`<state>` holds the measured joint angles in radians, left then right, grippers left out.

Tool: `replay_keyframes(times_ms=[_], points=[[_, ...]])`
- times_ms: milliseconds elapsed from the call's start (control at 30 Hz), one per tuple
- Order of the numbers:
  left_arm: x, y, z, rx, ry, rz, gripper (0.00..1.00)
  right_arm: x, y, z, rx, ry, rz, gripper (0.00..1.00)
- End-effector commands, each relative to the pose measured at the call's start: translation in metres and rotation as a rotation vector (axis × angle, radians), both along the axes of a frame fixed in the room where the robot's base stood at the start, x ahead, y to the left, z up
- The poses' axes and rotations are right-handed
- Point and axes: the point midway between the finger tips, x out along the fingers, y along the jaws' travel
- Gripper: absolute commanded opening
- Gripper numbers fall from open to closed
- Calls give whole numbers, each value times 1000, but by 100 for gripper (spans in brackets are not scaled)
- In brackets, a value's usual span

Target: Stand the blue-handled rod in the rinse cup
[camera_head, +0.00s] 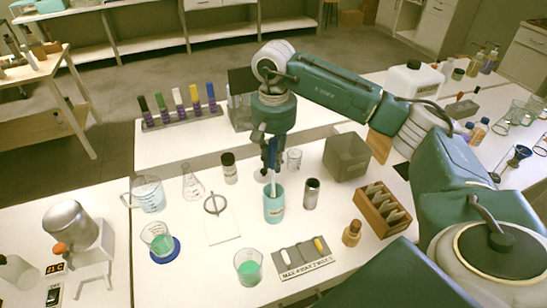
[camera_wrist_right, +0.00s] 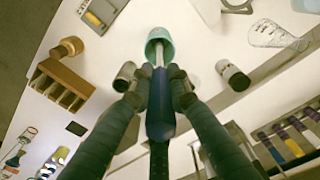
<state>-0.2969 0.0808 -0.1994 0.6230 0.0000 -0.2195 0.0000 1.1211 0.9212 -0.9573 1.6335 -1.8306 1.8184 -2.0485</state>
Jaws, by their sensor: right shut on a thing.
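My right gripper (camera_head: 271,160) is shut on the blue handle of the rod (camera_wrist_right: 160,105). It holds the rod roughly upright, directly above the teal cup (camera_head: 274,207), which has a pale label. The rod's thin pale shaft (camera_head: 274,186) points down and its lower end overlaps the cup's mouth. In the right wrist view the shaft also runs to the mouth of the teal cup (camera_wrist_right: 160,38). How deep the tip sits is hidden. The cup stands upright on the white bench. My left gripper is not in view.
A dark cylinder (camera_head: 311,194) stands close right of the cup, and a dark-capped jar (camera_head: 229,168) is behind left. A beaker of green liquid (camera_head: 248,268) is in front. A grey bin (camera_head: 346,158) and a wooden rack (camera_head: 382,212) stand right.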

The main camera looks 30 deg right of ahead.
Motion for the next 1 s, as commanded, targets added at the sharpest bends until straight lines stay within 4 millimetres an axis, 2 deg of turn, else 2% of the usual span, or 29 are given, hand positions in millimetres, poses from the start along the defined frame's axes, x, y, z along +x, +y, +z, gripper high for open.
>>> replay_keyframes(times_ms=[33, 500, 1000], points=[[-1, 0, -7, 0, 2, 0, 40, 0, 0, -8, 0, 0, 0, 0], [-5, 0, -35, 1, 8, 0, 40, 0, 0, -43, 0, 0, -1, 0], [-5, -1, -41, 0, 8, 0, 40, 0, 0, -50, 0, 0, -1, 0]])
